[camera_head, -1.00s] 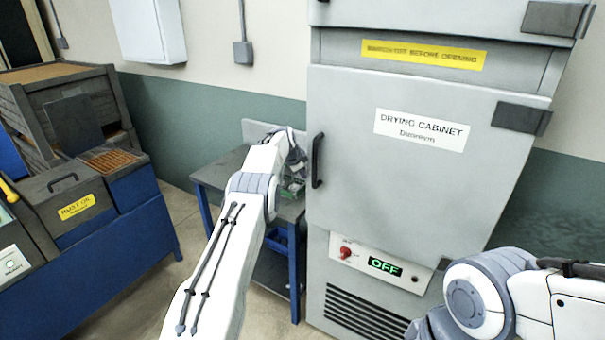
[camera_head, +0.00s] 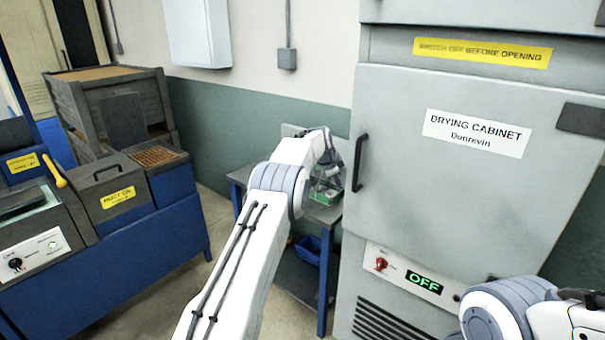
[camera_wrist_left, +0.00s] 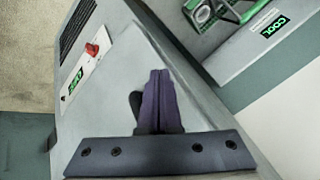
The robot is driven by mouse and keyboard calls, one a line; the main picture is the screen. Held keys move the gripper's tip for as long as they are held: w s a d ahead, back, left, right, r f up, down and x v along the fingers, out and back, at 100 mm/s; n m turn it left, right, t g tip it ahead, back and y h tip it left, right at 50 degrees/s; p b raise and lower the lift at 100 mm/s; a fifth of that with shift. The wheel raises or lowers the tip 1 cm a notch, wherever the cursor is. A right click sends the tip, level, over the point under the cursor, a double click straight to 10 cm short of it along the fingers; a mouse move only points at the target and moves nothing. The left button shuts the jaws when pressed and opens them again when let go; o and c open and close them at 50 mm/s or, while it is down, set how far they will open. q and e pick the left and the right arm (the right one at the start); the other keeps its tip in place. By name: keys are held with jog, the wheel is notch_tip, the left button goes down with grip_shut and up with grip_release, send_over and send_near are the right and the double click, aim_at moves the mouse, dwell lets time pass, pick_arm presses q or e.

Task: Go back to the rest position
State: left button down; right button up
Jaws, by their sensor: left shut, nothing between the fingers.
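My left arm reaches in from the bottom of the head view toward the small blue-legged table (camera_head: 237,178) beside the drying cabinet. In the left wrist view my left gripper (camera_wrist_left: 160,74) is shut, its two dark fingers together and nothing between them. The grey drying cabinet (camera_head: 440,200) stands right of my left arm with its door shut, and it also fills the middle of the wrist view (camera_wrist_left: 105,115). Only part of my right arm shows at the lower right of the head view; its gripper is out of view.
A green holder (camera_head: 328,190) is on the small table, partly hidden by my left wrist; it also shows in the wrist view (camera_wrist_left: 240,12) near a display reading COOL. The cabinet display (camera_head: 424,283) reads OFF. A blue workbench (camera_head: 110,265) stands left, with open floor between.

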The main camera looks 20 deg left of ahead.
pick_arm(q)
jog(key=s+a+r+b, duration=0.2)
jog(key=s+a+r, duration=0.1)
jog(key=a+r, duration=0.3)
jog(key=s+d+r+g+h, duration=0.15)
jog(key=s+d, duration=0.25)
jog(key=d, duration=0.4)
jog(key=s+d+r, duration=0.2)
jog(key=s+d, duration=0.1)
jog(key=d, duration=0.5)
jog(key=s+d+n+g, duration=0.2)
jog(key=s+d, duration=0.9)
jog(key=s, duration=0.4)
jog(key=s+d+f+g, duration=0.1)
jog(key=s+d+f, duration=0.1)
jog(key=s, duration=0.7)
jog(key=s+d+f+g, duration=0.1)
jog(key=s+d+f, duration=0.1)
jog(key=s, duration=0.7)
jog(key=s+a+f, duration=0.2)
jog(key=s, duration=0.5)
jog(key=s+a+f+n+g+y, duration=0.1)
jog(key=s+a+f, duration=0.1)
jog(key=s, duration=0.6)
jog(key=shift+a+f, duration=0.15)
jog(key=shift+f, duration=0.25)
pick_arm(e)
notch_tip(320, 180, down, 2)
jog(key=shift+f, duration=0.25)
